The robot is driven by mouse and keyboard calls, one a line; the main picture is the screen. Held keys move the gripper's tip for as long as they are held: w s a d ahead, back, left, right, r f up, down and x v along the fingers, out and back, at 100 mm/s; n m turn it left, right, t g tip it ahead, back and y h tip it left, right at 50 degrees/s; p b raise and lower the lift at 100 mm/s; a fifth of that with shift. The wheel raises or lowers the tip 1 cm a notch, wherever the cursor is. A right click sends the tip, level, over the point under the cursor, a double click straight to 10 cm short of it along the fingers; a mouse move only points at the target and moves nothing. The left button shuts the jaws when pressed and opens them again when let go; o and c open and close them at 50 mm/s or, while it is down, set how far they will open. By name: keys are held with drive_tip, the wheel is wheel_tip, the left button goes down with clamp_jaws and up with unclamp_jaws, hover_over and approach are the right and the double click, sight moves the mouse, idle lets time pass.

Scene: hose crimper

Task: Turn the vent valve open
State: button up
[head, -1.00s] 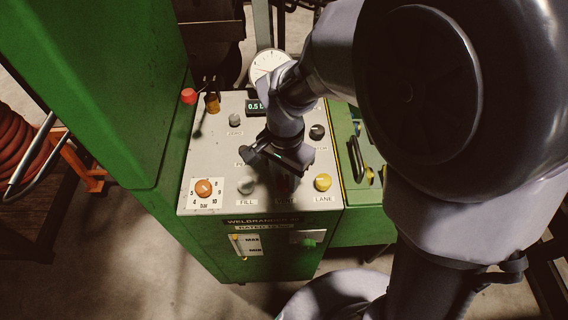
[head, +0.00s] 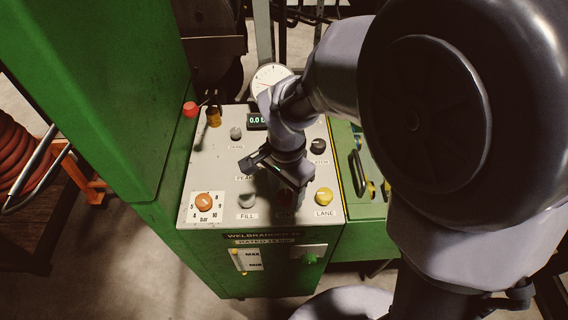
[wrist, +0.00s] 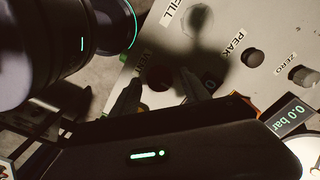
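The vent valve is a dark red knob (head: 286,198) on the front row of the grey panel, between the FILL and LANE knobs. Its label is mostly covered in the head view. In the wrist view the dark red knob (wrist: 158,77) shows beyond my fingertips, in shadow. I cannot tell which way the knob is turned. My gripper (wrist: 161,88) is open, its two fingers apart with the knob in line between them. I cannot tell whether they touch it. In the head view my gripper (head: 278,172) hangs over the panel just behind the knob.
The FILL knob (head: 247,200) is close on the left, the yellow LANE knob (head: 324,196) on the right. The orange bar dial (head: 204,202) is farther left. The display (head: 257,121) reads 0.0, and a round gauge (head: 268,75) stands behind. A tall green cabinet (head: 100,100) walls the left.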

sight(286, 194)
wheel_tip(286, 194, up, 18)
drive_tip(key=p, duration=0.7)
drive_tip(key=shift+f, duration=0.25)
drive_tip(key=s+d+n+t+y+b, duration=0.2)
drive_tip(key=s+d+n+t+b, duration=0.2)
drive_tip(key=s+d, duration=0.3)
drive_tip(key=s+n+t, duration=0.1)
drive_tip(key=s, duration=0.3)
drive_tip(key=shift+s+r+t, duration=0.2)
drive_tip(key=shift+r+t, duration=0.2)
